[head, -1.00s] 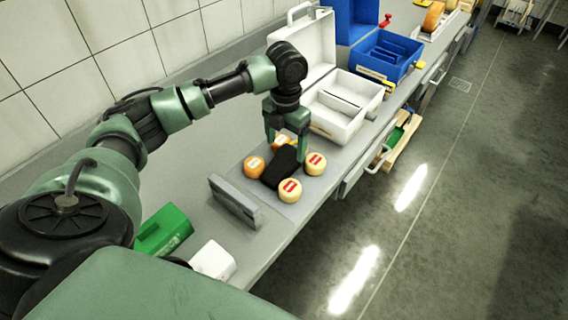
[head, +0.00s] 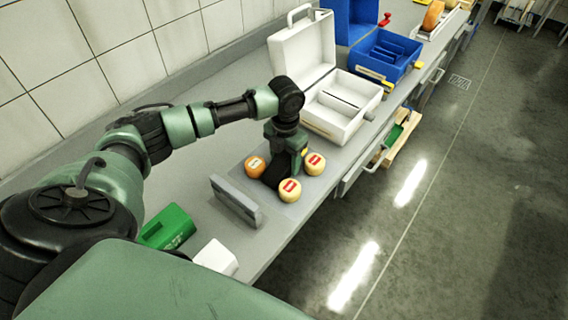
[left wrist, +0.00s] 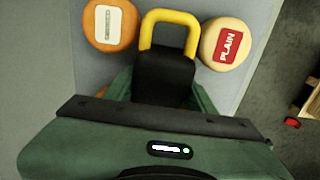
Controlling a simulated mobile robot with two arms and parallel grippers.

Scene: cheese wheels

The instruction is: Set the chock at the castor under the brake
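The chock, a black block with a yellow loop handle, shows in the left wrist view (left wrist: 165,75), lying on the bench among the cheese wheels. In the head view it is mostly covered by my left gripper (head: 284,170). The fingers of my left gripper (left wrist: 163,90) stand down on both sides of the black block; whether they press on it cannot be told. An orange-rimmed wheel (left wrist: 110,25) lies left of the handle and a pale wheel with a red PLAIN label (left wrist: 228,42) right of it. No castor or brake can be made out. My right gripper is not in view.
A third wheel (head: 290,190) lies in front of the gripper. A grey upright plate (head: 236,202), a green box (head: 167,228) and a white box (head: 216,257) stand nearer. An open white case (head: 341,103) and blue case (head: 384,57) stand beyond.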

